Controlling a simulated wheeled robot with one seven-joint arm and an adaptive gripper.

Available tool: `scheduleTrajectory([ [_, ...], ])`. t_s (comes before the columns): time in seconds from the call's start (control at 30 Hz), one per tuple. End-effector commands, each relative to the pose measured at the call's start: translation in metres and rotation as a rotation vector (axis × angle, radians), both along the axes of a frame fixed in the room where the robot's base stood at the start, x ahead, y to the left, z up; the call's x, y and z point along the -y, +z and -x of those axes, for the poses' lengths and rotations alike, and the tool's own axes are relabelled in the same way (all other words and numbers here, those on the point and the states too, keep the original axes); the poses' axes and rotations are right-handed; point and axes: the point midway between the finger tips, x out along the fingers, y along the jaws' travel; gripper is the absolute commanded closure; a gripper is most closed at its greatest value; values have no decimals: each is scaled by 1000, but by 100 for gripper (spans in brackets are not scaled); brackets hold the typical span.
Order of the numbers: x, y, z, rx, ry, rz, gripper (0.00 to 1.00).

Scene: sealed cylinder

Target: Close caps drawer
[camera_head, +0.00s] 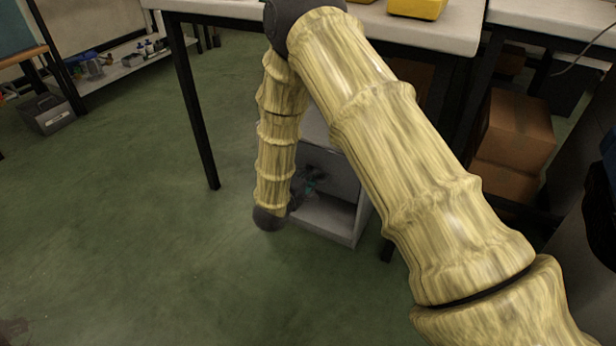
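A small grey-white cabinet (342,231) stands on the floor under the table, partly hidden behind my arm. Its lower part shows a pale, open, box-like space, and a darker grey inner face is above it. I cannot tell which part is the caps drawer or how far it stands out. My arm comes down in front of the cabinet's left side and ends in a dark joint near the floor. A small dark, greenish shape (306,183) beside this joint, in front of the cabinet's opening, seems to be my gripper. Its fingers are too small and unclear to read.
A white table (452,27) with dark legs stands over the cabinet, with yellow objects (416,8) on top. Cardboard boxes (512,135) are stacked to the right. A grey crate (47,113) and a low shelf (125,68) are at left. The green floor at left is clear.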

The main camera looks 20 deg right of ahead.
Motion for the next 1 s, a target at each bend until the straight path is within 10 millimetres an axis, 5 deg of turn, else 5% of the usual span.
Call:
scheduleTrajectory([
  [0.53, -6, 3, 4, 1, 2, 2, 68],
  [1.0, -61, 19, 58, 1, 2, 3, 68],
])
